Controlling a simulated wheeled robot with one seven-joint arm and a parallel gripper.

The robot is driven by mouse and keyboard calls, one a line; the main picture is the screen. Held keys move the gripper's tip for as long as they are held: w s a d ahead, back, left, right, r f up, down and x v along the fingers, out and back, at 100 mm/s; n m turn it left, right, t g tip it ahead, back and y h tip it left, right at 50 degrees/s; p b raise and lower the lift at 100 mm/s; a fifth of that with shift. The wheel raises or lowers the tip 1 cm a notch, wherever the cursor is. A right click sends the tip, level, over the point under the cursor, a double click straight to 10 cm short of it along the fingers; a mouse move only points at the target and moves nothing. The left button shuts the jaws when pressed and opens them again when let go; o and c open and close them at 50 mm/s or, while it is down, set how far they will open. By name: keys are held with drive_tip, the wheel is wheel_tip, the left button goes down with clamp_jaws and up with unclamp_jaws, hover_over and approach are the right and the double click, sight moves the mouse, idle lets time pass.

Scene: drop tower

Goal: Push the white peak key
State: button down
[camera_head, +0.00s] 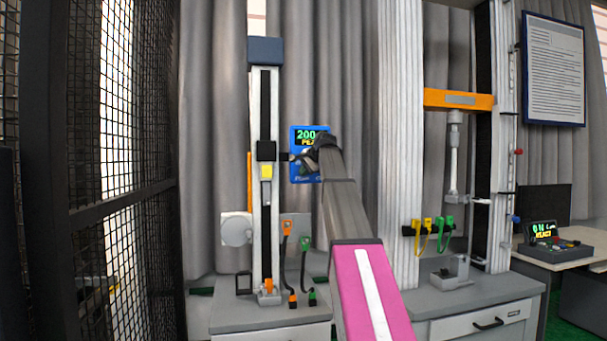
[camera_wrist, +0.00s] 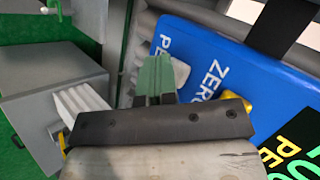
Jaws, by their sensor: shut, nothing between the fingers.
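The blue meter box (camera_head: 294,146) is at the middle of the head view, with a lit screen (camera_head: 311,136) showing green "200" digits and yellow letters. In the wrist view the box (camera_wrist: 225,55) shows tilted, its lettering turned. The white peak key (camera_wrist: 181,72) sits on its face beside the letters "PE", partly hidden by my fingers. My gripper (camera_wrist: 154,72) is shut and empty, its greenish fingers just left of the white key. I cannot tell whether they touch it. In the head view my gripper (camera_head: 308,160) covers the lower part of the box.
A yellow key (camera_wrist: 238,104) is close to the white one, by the word "ZERO". The drop tower's rail (camera_head: 265,200) stands just left of the box. Orange (camera_head: 287,228) and green (camera_head: 305,243) clips are below it. A mesh fence (camera_head: 110,120) is at left.

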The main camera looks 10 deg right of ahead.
drive_tip(key=shift+s, duration=0.75)
drive_tip(key=s, duration=0.5)
idle(0.7)
